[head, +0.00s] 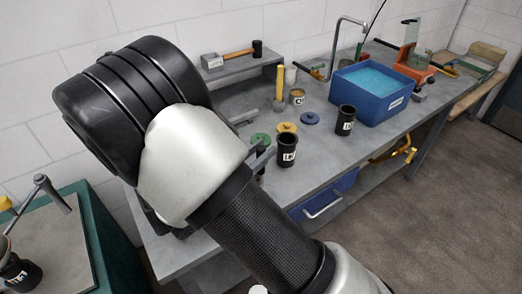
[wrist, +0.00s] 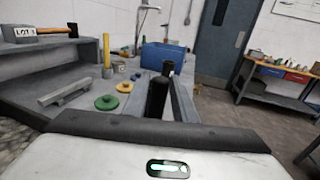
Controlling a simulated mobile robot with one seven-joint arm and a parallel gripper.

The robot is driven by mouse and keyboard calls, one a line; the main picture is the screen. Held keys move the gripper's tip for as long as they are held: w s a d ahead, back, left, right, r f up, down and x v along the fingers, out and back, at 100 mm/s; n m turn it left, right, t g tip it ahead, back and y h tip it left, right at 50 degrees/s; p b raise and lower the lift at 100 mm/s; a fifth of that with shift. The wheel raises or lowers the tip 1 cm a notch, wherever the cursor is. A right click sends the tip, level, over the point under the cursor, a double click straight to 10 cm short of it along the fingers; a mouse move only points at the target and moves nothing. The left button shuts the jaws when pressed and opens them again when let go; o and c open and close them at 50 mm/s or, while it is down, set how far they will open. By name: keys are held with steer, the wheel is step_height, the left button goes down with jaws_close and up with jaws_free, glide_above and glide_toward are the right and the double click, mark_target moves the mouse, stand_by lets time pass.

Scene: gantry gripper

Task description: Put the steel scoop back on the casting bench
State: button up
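I cannot pick out the steel scoop with certainty in either view. The grey casting bench (head: 222,103) runs along the wall in the head view, and its left part (wrist: 88,78) shows in the wrist view. My gripper (head: 262,160) is mostly hidden behind my arm in the head view, with a grey finger-like part showing over the bench's near part, left of a black pot (head: 286,150). In the wrist view a dark upright shape and a grey bar stand beyond my wrist. Whether the fingers are open, shut or holding something is unclear.
A blue bin (head: 372,104) of blue grains stands at the back right. A second black pot (head: 345,121), green lid (wrist: 107,102), yellow lid (wrist: 124,86), low grey rack (wrist: 70,92) and upright yellow-handled tool (wrist: 106,55) are on the bench. A mallet (head: 238,53) lies on the raised shelf.

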steer(key=shift+o, duration=0.8)
steer(key=shift+r, duration=0.1)
steer(key=shift+r, duration=0.15)
steer(key=v, duration=1.2)
steer(key=s+d+r+m+g+y, duration=0.25)
steer(key=d+m+g, duration=0.35)
steer(key=d+m, duration=0.3)
steer(key=s+d+r+m+g+y, duration=0.1)
steer(key=s+d+r+m+g, duration=0.2)
steer(key=d+m+g, duration=0.55)
steer(key=s+d+r+m+t+y, duration=0.3)
steer(key=r+m+t+y, duration=0.3)
steer(key=r+m+y, duration=0.2)
steer(key=shift+s+d+m, duration=0.4)
steer(key=shift+s+m, duration=0.45)
steer(key=shift+m, duration=0.3)
